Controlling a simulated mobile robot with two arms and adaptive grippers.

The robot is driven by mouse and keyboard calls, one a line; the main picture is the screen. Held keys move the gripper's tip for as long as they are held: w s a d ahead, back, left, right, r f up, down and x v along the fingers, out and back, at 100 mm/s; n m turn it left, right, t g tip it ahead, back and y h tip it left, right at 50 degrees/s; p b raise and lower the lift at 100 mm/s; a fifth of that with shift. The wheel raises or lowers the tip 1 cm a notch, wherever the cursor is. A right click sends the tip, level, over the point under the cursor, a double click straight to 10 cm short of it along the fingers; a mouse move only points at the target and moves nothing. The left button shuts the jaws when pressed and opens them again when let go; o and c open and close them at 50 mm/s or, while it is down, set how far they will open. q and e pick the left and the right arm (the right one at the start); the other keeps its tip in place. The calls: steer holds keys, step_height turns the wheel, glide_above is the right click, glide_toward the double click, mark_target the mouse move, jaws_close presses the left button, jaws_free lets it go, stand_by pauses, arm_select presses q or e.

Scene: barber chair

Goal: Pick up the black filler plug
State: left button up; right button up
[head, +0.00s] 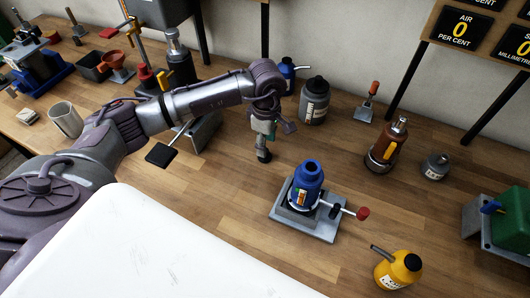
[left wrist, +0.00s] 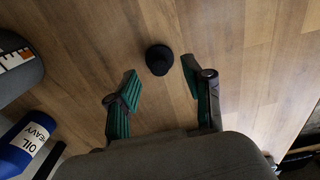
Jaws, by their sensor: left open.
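The black filler plug (left wrist: 159,59) is a small round black piece on the wooden bench. In the left wrist view it lies just beyond the gap between the fingertips of my left gripper (left wrist: 159,72), which is open and empty. In the head view my left gripper (head: 267,132) points down at the bench, with the dark plug (head: 264,156) right under it. I cannot tell from the head view how much height separates them. My right gripper is not in view.
A blue bottle (head: 309,185) stands on a grey metal fixture (head: 284,222) right of the plug. A dark grey bottle (head: 314,100) stands behind. A yellow oil can (head: 399,270) is at front right. A blue "heavy oil" container (left wrist: 25,145) shows in the left wrist view.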

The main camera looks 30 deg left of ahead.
arm_select(q)
steer(key=f, duration=0.1)
steer(key=f+p, duration=0.1)
steer(key=f, duration=0.1)
steer(key=shift+a+f+p, duration=0.25)
steer(key=shift+f+p, duration=0.1)
steer(key=shift+w+f, duration=0.1)
steer(key=shift+f, duration=0.35)
jaws_close()
